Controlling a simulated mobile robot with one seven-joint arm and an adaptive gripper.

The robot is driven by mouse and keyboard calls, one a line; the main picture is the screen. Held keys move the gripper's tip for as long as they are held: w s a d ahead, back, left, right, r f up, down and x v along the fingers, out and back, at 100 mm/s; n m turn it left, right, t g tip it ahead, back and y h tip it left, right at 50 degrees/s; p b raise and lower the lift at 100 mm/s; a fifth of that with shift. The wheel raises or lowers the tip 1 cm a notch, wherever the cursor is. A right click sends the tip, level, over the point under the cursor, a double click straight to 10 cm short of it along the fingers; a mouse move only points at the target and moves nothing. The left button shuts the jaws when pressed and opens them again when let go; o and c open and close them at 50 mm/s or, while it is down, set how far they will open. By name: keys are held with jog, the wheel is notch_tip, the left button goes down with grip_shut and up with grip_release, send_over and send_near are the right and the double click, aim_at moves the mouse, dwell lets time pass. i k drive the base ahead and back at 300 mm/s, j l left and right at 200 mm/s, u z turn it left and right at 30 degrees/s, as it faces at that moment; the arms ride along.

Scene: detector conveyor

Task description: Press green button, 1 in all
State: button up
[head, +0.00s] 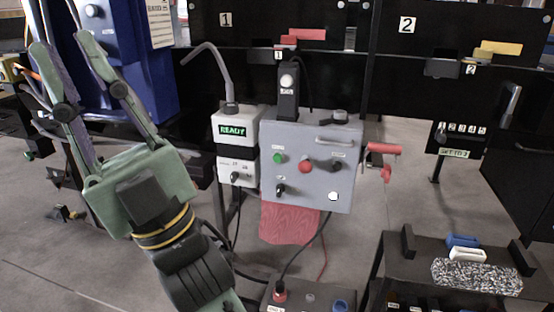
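The green button (278,158) is a small round button on the upper left of a grey control box (338,185) in the middle of the head view. A red button (305,166) sits just to its right on the same face. My gripper (55,52) is at the upper left of the view, pointing up, with its two long green fingers spread apart and nothing seen between them. It is well to the left of the green button and apart from it. Nothing covers the button.
A white box with a READY display (233,131) and a curved grey tube adjoins the control box on its left. A blue cabinet (152,92) stands behind my gripper. A dark bench (400,267) with small blocks is at lower right. Grey floor shows between.

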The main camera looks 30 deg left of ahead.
aim_at(277, 157)
jog(key=u, duration=1.55)
jog(key=i+j, duration=0.15)
jog(key=i, duration=0.25)
jog(key=i+j+u, duration=0.1)
jog(key=i, duration=0.25)
jog(key=j, duration=0.1)
